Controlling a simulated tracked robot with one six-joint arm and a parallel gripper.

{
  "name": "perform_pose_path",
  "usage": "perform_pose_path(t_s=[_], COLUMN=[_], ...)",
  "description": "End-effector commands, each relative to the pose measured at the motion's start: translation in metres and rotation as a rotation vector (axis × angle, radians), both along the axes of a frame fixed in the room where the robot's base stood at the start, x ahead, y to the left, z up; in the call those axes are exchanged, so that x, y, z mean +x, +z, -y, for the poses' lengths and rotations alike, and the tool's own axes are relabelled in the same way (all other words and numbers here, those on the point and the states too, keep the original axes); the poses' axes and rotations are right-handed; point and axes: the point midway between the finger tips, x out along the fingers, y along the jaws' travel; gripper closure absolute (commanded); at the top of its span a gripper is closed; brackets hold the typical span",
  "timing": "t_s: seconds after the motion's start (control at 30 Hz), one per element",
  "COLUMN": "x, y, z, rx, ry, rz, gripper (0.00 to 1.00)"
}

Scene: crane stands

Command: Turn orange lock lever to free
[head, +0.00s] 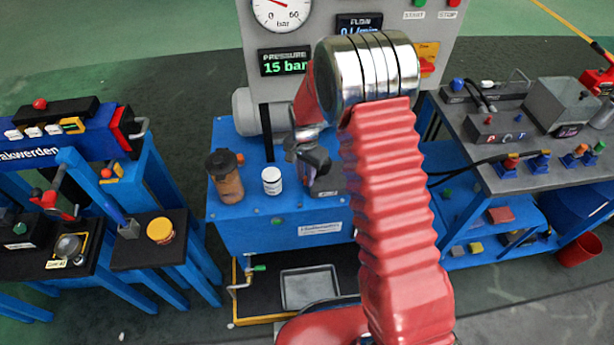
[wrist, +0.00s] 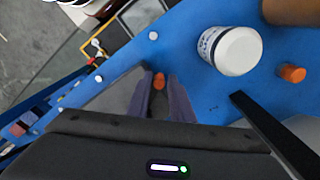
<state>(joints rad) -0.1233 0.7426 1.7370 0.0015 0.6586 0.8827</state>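My gripper (head: 312,172) is over the blue bench top, beside a dark block. In the wrist view its two fingers (wrist: 160,100) stand apart. A small orange piece (wrist: 159,82) shows between or beyond the fingertips, with a gap on each side. It may be the orange lock lever, but its shape and setting cannot be made out. A second small orange piece (wrist: 291,73) is on the blue top near the white jar. In the head view my gripper and arm hide the spot under the fingers.
A white jar (head: 271,180) and a brown bottle (head: 226,178) stand left of my gripper on the blue bench (head: 245,232). Behind is a grey panel with a gauge, a pressure display (head: 284,62) and a red switch (head: 427,66). A tray (head: 309,287) lies below.

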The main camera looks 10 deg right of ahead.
Motion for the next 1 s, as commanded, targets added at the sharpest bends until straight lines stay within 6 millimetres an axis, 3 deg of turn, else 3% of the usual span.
perform_pose_path(t_s=[0.17, 0.57, 0.77, 1.0], x=[-0.001, 0.0, 0.0, 0.001], y=[0.0, 0.008, 0.032, 0.074], z=[0.001, 0.002, 0.002, 0.001], rx=[-0.001, -0.001, -0.001, -0.001], ry=[-0.001, -0.002, -0.002, -0.002], rz=[-0.002, -0.002, -0.001, 0.001], gripper=[0.68, 0.68, 0.68, 0.68])
